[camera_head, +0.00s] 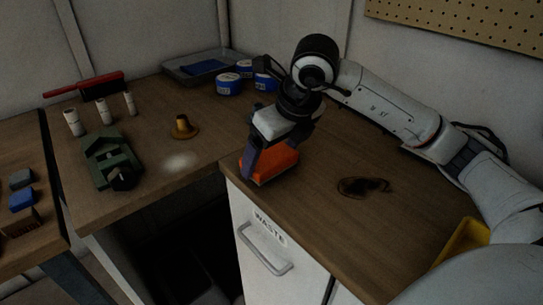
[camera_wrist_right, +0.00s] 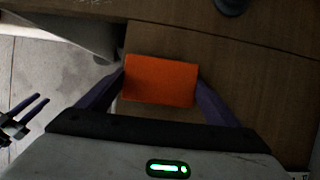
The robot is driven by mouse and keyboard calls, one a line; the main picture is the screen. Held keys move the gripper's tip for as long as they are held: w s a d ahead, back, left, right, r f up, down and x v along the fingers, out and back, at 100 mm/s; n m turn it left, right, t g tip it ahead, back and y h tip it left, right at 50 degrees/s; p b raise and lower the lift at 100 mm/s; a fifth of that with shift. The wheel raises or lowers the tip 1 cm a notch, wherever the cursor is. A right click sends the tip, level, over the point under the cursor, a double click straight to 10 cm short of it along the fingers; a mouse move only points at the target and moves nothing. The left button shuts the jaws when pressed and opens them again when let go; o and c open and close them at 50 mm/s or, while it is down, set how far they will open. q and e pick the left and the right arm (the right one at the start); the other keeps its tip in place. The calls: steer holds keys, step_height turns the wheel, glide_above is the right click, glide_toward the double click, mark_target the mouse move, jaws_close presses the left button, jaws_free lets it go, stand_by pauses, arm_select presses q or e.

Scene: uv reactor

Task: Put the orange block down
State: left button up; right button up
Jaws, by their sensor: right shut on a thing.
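The orange block (camera_head: 275,166) is between the fingers of my right gripper (camera_head: 266,160), at the front left corner of the wooden counter above the WASTE cabinet. My right gripper points down and is shut on the block. In the right wrist view the block (camera_wrist_right: 160,80) sits between the two purple fingers, over the wood. Whether its underside touches the counter is hard to tell. My left gripper (camera_wrist_right: 28,110) shows at the left edge of the right wrist view, its two fingers apart and empty.
A brass cone-shaped piece (camera_head: 183,127), a green device (camera_head: 110,160), white cylinders (camera_head: 104,112), blue tape rolls (camera_head: 230,84) and a grey tray (camera_head: 181,72) stand farther left and back. A yellow bin (camera_head: 462,240) is at right.

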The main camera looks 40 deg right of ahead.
steer(key=shift+f, duration=0.25)
steer(key=o, duration=1.3)
steer(key=shift+r, duration=0.4)
steer(key=p+v, duration=0.1)
steer(key=v, duration=1)
steer(key=shift+s+r, duration=0.15)
steer(key=shift+s, duration=0.1)
steer(key=b+x, duration=0.1)
steer(key=x, duration=1.1)
steer(key=shift+w+f, duration=0.1)
steer(key=shift+f, duration=0.3)
step_height(320, 180, up, 3)
steer(key=shift+f, duration=0.1)
steer(key=shift+r, duration=0.55)
